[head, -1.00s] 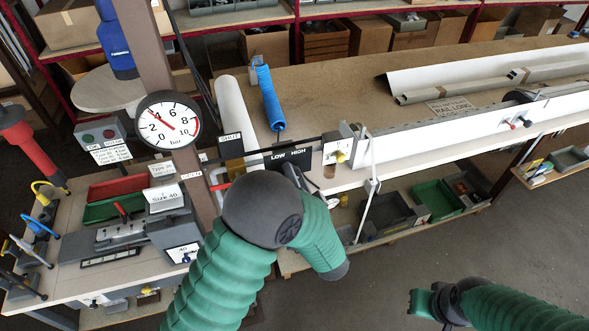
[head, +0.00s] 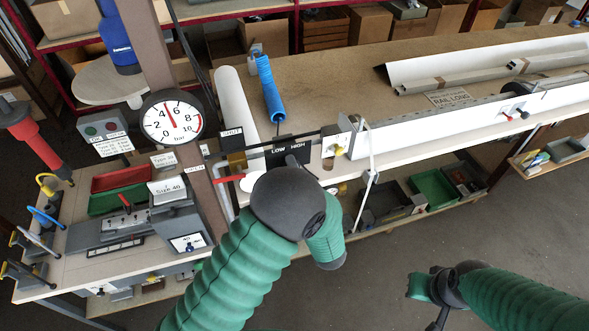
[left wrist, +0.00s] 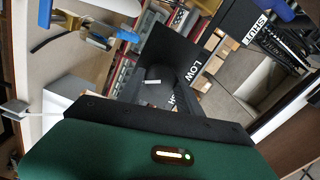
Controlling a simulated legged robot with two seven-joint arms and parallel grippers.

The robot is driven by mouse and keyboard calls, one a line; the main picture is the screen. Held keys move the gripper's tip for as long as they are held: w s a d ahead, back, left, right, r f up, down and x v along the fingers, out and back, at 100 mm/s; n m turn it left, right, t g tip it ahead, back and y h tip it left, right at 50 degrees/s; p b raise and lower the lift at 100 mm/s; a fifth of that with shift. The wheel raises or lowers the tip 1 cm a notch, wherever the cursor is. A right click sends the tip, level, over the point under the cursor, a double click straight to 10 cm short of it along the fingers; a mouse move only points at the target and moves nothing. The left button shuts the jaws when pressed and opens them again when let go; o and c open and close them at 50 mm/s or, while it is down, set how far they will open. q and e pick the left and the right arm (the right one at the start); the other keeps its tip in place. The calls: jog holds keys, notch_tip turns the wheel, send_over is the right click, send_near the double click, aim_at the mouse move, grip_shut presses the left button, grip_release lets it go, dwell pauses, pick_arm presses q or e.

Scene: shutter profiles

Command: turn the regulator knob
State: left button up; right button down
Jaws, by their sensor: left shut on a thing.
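The regulator panel (head: 290,150) is a black plate marked LOW and HIGH, below the blue coiled hose. It fills the middle of the left wrist view (left wrist: 178,48). The dark round regulator knob (left wrist: 153,74) with a small white mark shows there in front of the plate. My left gripper (head: 296,163) is at the plate, shut on the knob. My left wrist hides the knob in the head view. The round white gauge (head: 171,117) has its red needle between 4 and 6 bar, close to 4. My right gripper (head: 420,286) is away from the bench at lower right; its jaws are unclear.
A SHUT label (head: 232,133) and a red lever (head: 229,179) are left of the panel. A long white profile (head: 430,127) lies along the bench to the right. A post (head: 160,60) stands behind the gauge. Open floor is at lower right.

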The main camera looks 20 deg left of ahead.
pick_arm(q)
jog(key=o, duration=1.1)
jog(key=shift+d+f, duration=0.1)
jog(key=shift+f, duration=0.05)
jog(key=shift+o, duration=1.2)
jog(key=shift+w+d, duration=0.1)
jog(key=shift+w, duration=0.05)
